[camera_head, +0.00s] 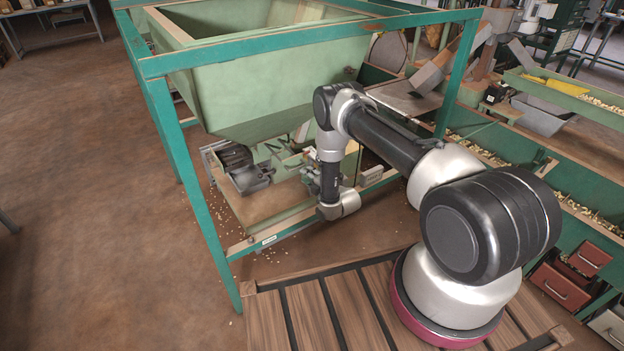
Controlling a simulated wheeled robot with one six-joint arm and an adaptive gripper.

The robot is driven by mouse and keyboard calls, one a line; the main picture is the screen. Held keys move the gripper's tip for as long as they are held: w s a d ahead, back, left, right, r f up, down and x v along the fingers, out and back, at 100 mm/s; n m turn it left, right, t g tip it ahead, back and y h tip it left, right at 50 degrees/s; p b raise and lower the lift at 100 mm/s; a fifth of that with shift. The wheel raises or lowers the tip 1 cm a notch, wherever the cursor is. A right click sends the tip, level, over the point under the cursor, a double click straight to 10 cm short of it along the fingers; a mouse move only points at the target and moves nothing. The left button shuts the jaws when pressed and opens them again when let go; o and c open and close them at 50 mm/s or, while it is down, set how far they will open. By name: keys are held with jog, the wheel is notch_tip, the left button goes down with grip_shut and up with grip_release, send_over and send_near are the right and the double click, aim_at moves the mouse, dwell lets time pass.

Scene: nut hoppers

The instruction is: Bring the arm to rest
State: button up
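My arm reaches from its base at the lower right toward the left, and its far links bend down in front of the green hopper (265,85). The last clear wrist part hangs beside the hopper's frame, above the floor. No object is visibly held.
A teal frame (187,185) holds the hopper close to my arm. A motor unit (245,168) sits below it. Green troughs with nuts (585,97) and red drawers (561,287) stand at the right. Brown floor (85,190) is open at the left.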

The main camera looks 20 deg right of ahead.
jog(key=v, duration=0.2)
jog(key=shift+s+d+r, duration=0.1)
jog(key=shift+s, duration=0.15)
